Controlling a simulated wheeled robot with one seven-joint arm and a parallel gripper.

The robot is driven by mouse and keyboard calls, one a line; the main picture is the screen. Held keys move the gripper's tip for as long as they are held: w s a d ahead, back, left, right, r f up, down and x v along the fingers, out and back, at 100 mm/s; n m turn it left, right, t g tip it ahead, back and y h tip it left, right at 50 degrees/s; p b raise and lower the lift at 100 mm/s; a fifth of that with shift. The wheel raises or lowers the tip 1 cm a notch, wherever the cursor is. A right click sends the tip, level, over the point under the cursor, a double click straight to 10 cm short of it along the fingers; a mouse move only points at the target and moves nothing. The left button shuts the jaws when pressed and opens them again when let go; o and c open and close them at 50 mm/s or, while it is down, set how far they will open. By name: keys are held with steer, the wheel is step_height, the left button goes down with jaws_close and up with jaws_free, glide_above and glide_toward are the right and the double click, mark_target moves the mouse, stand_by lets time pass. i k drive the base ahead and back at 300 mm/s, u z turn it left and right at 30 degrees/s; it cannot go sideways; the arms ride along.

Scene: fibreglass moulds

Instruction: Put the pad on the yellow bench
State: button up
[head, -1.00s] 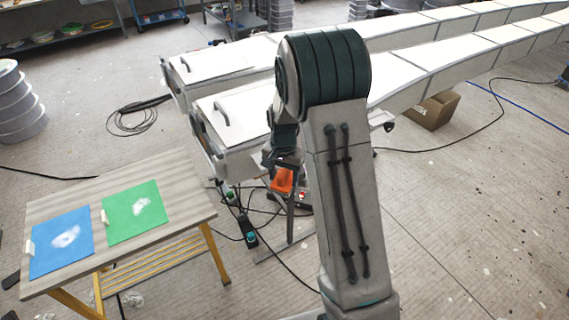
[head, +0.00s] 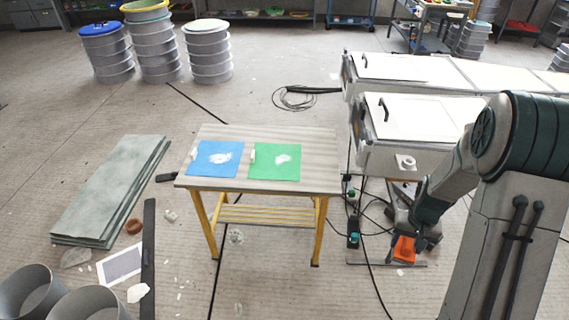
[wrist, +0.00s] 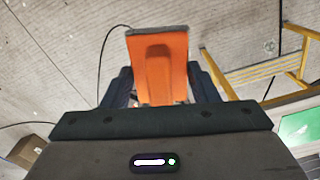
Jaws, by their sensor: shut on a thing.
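My gripper (head: 404,240) is shut on an orange pad (head: 404,249), which hangs below it in the head view. In the wrist view the pad (wrist: 158,66) is an orange block with a raised rib and a grey far edge, between my two dark fingers (wrist: 158,88). The yellow bench (head: 318,165) has a grey wood-grain top and yellow legs, and stands left of my gripper. A blue sheet (head: 205,168) and a green sheet (head: 290,170), each with a white patch, lie on its top. My gripper and the pad are apart from the bench.
White moulds (head: 410,118) stand behind my arm. Grey-green boards (head: 110,190), tubes (head: 30,295) and scraps lie left of the bench. The bench top's right end is bare.

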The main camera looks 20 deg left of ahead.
mark_target(325, 169)
steer(key=u, duration=1.4)
steer(key=i, duration=1.65)
steer(key=z, duration=1)
steer(key=i, duration=0.4)
steer(key=z, duration=0.45)
